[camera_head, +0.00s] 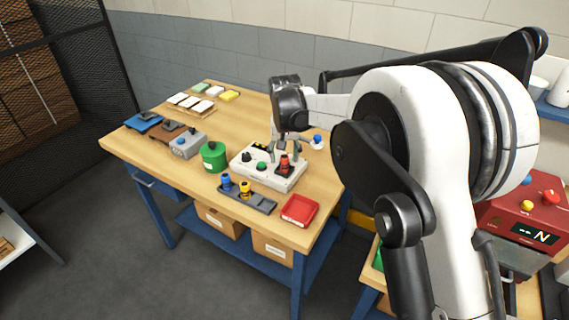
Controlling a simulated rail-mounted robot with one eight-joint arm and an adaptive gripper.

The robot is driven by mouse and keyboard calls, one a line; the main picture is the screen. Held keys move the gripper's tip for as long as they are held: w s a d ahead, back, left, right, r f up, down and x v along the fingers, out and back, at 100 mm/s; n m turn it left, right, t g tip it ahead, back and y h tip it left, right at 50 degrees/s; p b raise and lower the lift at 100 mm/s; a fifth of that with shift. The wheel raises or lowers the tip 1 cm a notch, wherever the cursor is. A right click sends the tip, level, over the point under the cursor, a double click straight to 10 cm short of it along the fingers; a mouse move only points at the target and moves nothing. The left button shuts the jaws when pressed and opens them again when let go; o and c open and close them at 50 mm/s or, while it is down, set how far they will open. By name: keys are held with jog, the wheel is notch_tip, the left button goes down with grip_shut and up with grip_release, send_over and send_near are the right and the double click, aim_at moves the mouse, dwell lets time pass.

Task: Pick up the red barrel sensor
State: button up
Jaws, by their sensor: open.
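The red barrel sensor (284,164) stands upright at the right end of a white block (262,179) on the wooden table. The block also carries a black piece (247,157) and a green piece (262,166). My gripper (286,155) points down over the right part of the block. Its fingers are open and close to the top of the red sensor. I cannot tell whether they touch it or sit on both sides of it.
A grey tray (263,205) holds blue and yellow sensors in front. A red tray (299,209) lies to its right. A green round container (213,156) and a grey box (187,145) stand left. My arm hides the table's right side.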

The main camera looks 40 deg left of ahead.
aim_at(285, 157)
notch_tip(285, 157, down, 3)
jog(key=shift+w+a+f, duration=0.1)
jog(key=shift+w, duration=0.05)
grip_shut()
dwell(0.4)
